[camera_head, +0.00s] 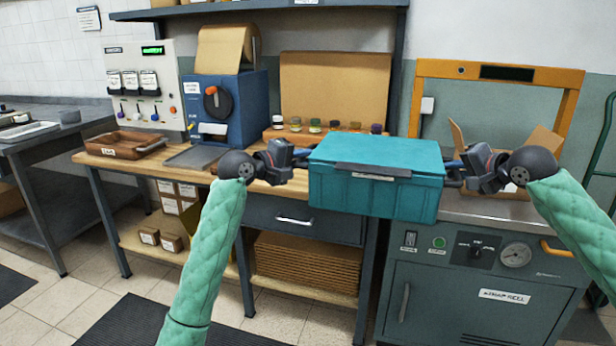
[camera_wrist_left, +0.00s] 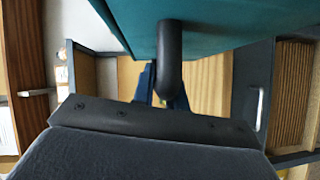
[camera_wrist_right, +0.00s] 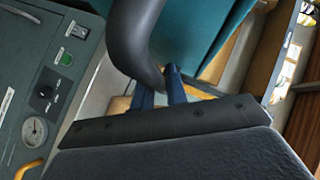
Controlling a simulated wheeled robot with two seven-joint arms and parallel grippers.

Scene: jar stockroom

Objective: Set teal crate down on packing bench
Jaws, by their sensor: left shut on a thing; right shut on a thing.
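The teal crate (camera_head: 375,180) has a closed lid and hangs level between my two grippers, in front of the bench. My left gripper (camera_head: 300,158) is shut on the dark handle at the crate's left end; the handle (camera_wrist_left: 169,60) also shows in the left wrist view. My right gripper (camera_head: 460,168) is shut on the handle at the right end, and that handle (camera_wrist_right: 135,40) shows in the right wrist view. The packing bench (camera_head: 290,197) has a wooden top. The crate hides part of its right side.
A brown tray (camera_head: 125,145), a blue machine (camera_head: 222,110) and a row of small jars (camera_head: 315,127) stand on the bench. A grey strapping machine (camera_head: 480,270) with an orange arch (camera_head: 500,70) stands to the right. Bare bench top shows left of the crate.

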